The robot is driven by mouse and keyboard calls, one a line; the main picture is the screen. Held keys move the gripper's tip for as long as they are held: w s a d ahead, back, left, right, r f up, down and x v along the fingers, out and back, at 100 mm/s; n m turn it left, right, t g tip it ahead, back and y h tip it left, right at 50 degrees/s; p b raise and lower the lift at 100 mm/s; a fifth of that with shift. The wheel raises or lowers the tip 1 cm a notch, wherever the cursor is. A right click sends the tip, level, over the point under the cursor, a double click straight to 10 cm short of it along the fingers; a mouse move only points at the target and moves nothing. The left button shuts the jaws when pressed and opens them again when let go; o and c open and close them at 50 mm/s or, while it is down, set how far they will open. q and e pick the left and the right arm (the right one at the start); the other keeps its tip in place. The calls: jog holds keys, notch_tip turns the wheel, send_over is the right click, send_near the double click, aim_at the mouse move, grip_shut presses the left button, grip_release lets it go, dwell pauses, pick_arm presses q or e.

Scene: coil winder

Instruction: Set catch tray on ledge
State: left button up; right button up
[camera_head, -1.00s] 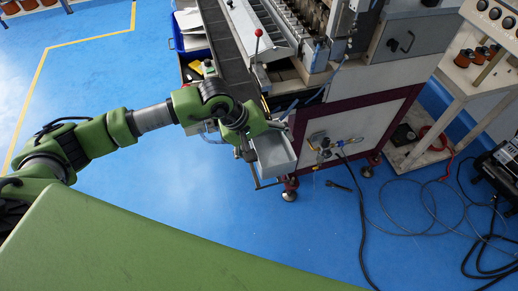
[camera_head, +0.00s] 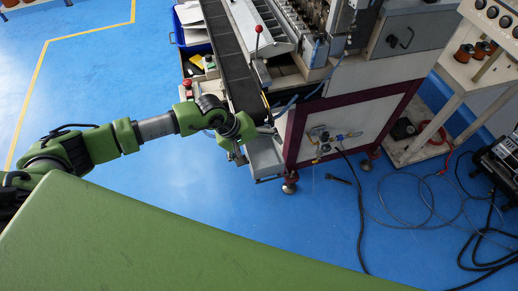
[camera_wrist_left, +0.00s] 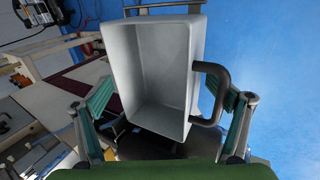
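The catch tray (camera_head: 265,153) is a pale grey open box at the machine's lower left corner, partly hidden by my left arm. It appears to sit on the ledge (camera_head: 268,179), a thin metal frame of which little shows. In the left wrist view the tray (camera_wrist_left: 160,65) has its open side towards the camera and a dark handle (camera_wrist_left: 214,82) on its right. My left gripper (camera_head: 237,153) is beside the tray. Its fingers (camera_wrist_left: 166,110) are spread wide, with the tray and handle between or just beyond them; neither finger visibly clamps it. My right gripper is not in view.
The machine (camera_head: 345,125) stands right of the tray, with a conveyor (camera_head: 225,45) above and left. A red-knobbed lever (camera_head: 258,30) rises above my arm. Cables (camera_head: 362,220) lie on the floor at right. The blue floor left of the tray is clear.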

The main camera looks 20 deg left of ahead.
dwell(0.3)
pick_arm(q)
jog(key=shift+b+v, duration=1.55)
jog(key=shift+v, duration=4.55)
